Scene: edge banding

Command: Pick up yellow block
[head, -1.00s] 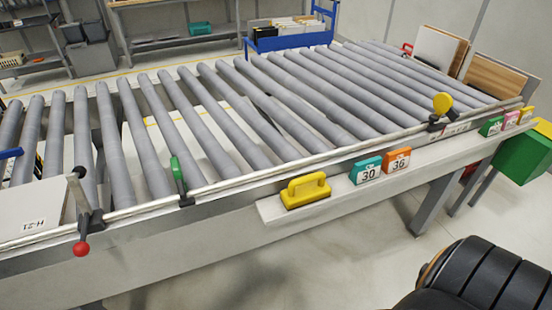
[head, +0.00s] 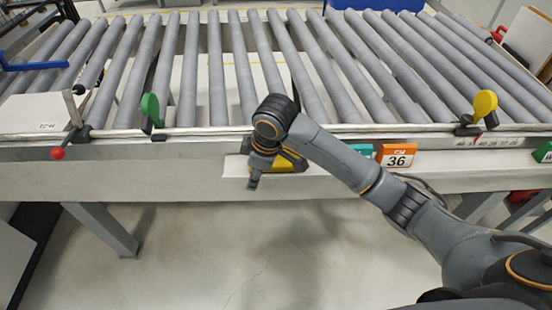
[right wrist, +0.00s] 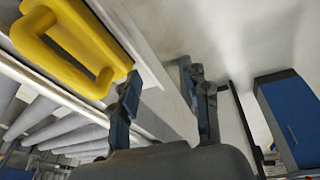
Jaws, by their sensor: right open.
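The yellow block (head: 284,163) has a handle-like opening and lies on the narrow ledge along the conveyor's front. In the head view my right arm hides most of it. My right gripper (head: 253,184) hangs in front of the ledge, beside the block. In the right wrist view the yellow block (right wrist: 72,42) is at the upper left, and the right gripper (right wrist: 160,90) is open with nothing between its fingers. The nearer finger appears close to the block's edge; I cannot tell whether they touch. My left gripper is not in view.
Grey rollers (head: 214,75) lie behind; open floor is in front.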

